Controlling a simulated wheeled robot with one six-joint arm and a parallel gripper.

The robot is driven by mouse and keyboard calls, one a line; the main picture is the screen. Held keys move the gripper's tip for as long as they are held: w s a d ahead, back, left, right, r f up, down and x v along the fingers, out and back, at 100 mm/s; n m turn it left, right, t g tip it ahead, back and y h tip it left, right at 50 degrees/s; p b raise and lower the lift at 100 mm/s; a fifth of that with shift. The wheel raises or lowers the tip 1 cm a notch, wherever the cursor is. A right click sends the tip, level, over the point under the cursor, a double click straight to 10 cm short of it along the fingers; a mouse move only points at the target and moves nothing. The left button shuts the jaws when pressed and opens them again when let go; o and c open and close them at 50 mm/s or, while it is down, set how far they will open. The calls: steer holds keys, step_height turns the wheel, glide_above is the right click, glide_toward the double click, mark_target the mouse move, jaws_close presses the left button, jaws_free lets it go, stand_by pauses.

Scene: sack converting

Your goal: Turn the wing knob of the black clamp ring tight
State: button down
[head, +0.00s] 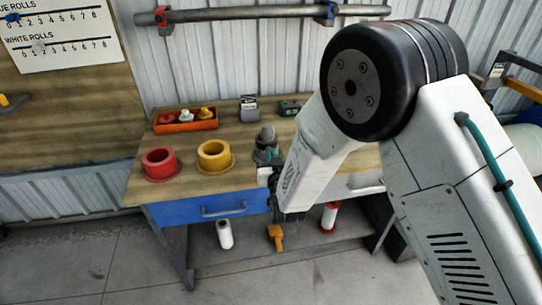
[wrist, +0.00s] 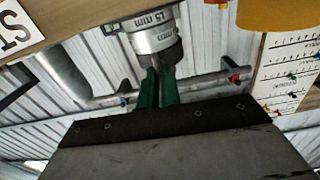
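A dark grey rounded thing (head: 266,136) stands on the bench near its front edge, possibly bearing the black clamp ring. I cannot make out the wing knob or the ring clearly. My gripper (wrist: 158,76) has two green fingers, close together and pointing at the cylinder. In the head view my gripper (head: 269,156) is right at the dark thing, partly hidden by my arm. Whether the fingers grip anything is unclear.
On the bench stand a red ring (head: 159,164), a yellow ring (head: 214,156) and an orange tray (head: 187,124) with knobs. Two small labelled blocks stand behind. A pipe (head: 240,13) with red and blue clamps runs along the wall. A blue drawer (head: 205,207) is below.

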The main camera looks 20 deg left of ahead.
steer(key=m, duration=0.7)
steer(key=shift+d, duration=0.1)
steer(key=m, duration=0.3)
steer(key=shift+w+f+m, duration=0.1)
steer(key=shift+m, duration=0.2)
steer(key=shift+d+m, duration=0.1)
steer(key=shift+m, duration=1.7)
steer(key=c, duration=1.6)
jaws_free()
steer(key=v, duration=0.7)
steer(key=shift+s+d, duration=0.2)
steer(key=shift+s, duration=0.15)
